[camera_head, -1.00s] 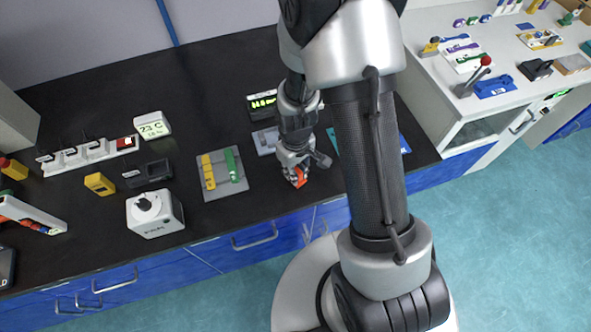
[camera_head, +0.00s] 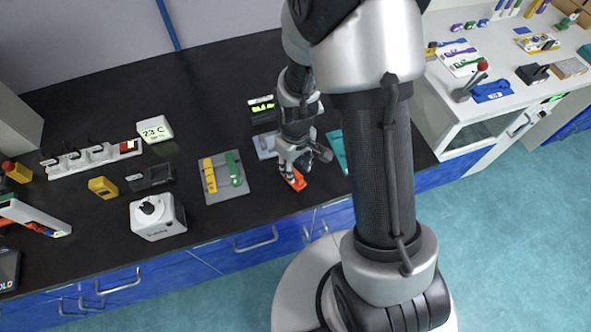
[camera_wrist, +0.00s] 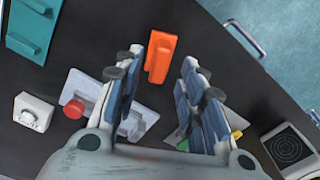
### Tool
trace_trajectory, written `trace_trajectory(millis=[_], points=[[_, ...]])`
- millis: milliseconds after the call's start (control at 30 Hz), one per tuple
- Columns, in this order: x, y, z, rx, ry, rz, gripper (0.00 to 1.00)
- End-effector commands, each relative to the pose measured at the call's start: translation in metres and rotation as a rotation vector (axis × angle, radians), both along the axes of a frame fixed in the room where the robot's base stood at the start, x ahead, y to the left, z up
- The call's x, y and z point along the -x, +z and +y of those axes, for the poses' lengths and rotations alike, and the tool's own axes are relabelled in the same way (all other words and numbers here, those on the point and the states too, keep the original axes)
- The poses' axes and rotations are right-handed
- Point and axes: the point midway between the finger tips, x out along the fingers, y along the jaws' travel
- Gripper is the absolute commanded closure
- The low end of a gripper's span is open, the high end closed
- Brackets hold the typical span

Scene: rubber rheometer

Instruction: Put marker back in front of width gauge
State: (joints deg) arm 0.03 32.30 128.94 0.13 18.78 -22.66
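A small orange block with a raised bar (camera_wrist: 161,57) lies on the black bench; it also shows in the head view (camera_head: 296,181). It may be the marker, but I read no label. My gripper (camera_wrist: 163,56) is open, with its fingertips to either side of the block and gaps visible between. In the head view my gripper (camera_head: 290,168) is just behind and above the block. A grey plate with a red knob (camera_wrist: 84,88) lies beside and partly behind my fingers; it could be the width gauge, but I cannot tell. My fingers hide part of it.
A grey tray (camera_head: 211,195) with yellow and green pieces is to the left. A teal board (camera_head: 337,152) is to the right. A white cube device (camera_head: 158,218) stands near the front edge. A lit display (camera_head: 262,108) stands behind. My arm hides the bench's right part.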

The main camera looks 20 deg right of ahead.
Motion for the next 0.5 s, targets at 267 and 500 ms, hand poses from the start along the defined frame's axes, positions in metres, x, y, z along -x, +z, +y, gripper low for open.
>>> trace_trajectory(millis=[267,500], points=[[0.0,0.057,0.0,0.0,0.0,-0.002,0.63],[0.0,0.081,0.0,0.0,-0.008,-0.013,0.63]])
